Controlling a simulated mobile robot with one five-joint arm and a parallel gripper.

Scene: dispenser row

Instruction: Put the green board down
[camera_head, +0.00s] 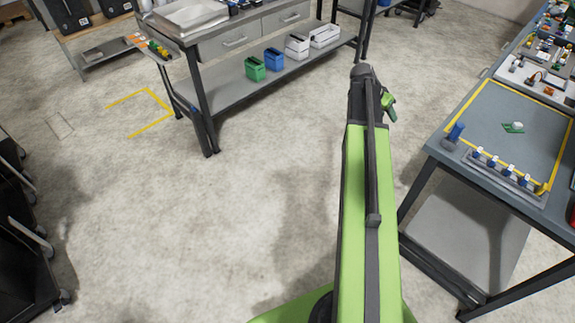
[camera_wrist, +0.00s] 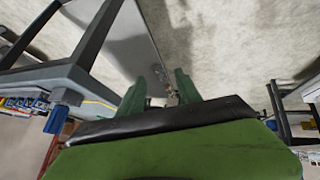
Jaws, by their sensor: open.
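A small green board (camera_head: 513,127) with a white part on it lies on the grey-blue mat (camera_head: 494,141) inside a yellow border, on the right-hand table. My gripper (camera_head: 389,104) is out over the floor to the left of that table, apart from the board. In the wrist view, the two green fingers of my gripper (camera_wrist: 161,92) stand apart with a gap between them. I see nothing held between them, only distant floor and small blurred items beyond. I cannot make out the green board in the wrist view.
The right-hand table carries a blue cup (camera_head: 455,132) and a row of small blue-and-white dispensers (camera_head: 494,161) along its front edge. A workbench (camera_head: 222,100) with green, blue and white bins on its lower shelf stands at the back. Open floor (camera_head: 240,190) lies between.

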